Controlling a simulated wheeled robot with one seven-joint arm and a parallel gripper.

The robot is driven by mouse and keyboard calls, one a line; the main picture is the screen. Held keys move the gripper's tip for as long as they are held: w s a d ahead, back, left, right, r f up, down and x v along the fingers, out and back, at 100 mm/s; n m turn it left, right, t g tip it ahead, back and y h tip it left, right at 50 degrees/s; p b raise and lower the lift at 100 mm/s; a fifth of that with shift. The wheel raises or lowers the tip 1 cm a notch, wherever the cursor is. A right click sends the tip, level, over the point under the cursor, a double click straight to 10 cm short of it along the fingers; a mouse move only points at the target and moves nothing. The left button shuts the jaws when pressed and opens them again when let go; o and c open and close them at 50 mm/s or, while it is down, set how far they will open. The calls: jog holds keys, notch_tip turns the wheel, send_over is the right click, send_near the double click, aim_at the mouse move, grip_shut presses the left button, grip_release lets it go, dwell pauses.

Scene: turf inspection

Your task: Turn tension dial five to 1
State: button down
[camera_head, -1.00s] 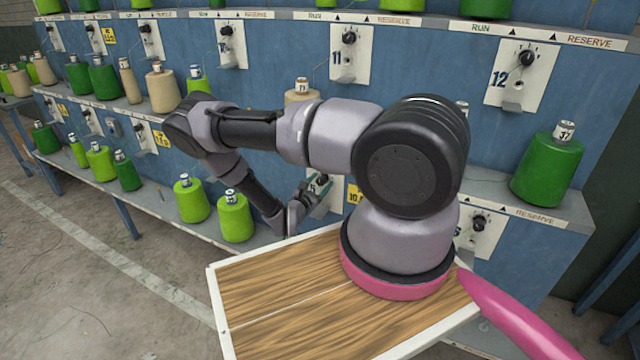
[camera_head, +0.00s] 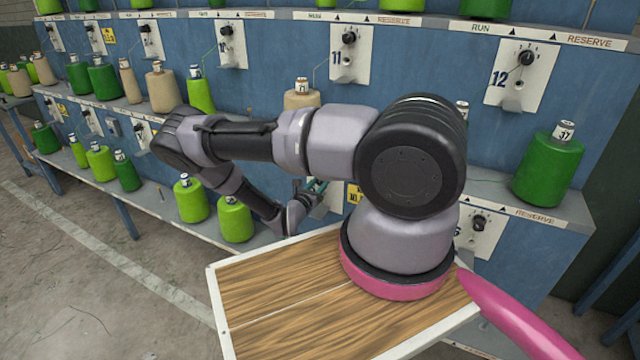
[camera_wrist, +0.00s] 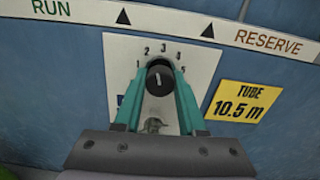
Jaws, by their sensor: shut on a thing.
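The tension dial (camera_wrist: 159,82) is a round black knob with a white mark on a white plate (camera_wrist: 120,58) printed with the numbers 1 to 5. In the wrist view its mark stands nearly upright, tilted slightly left, toward the 2–3 part of the scale. My gripper (camera_wrist: 161,70) has teal fingers, one on each side of the dial, and is shut on it. A small metal fitting (camera_wrist: 155,125) shows below the dial. The plate's own number is mostly hidden by the left finger. In the head view my gripper (camera_head: 317,187) is at the lower row, and the dial is hidden there.
A RUN/RESERVE strip (camera_wrist: 165,20) runs above. Green spools (camera_head: 235,218) stand on the lower shelf left of my gripper. Dials 11 (camera_head: 349,38) and 12 (camera_head: 527,58) are higher up.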

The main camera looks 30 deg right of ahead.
jog(key=n, duration=1.2)
jog(key=shift+n, duration=0.3)
dwell(0.4)
jog(key=shift+c, duration=2.4)
grip_release()
jog(key=v, duration=1.1)
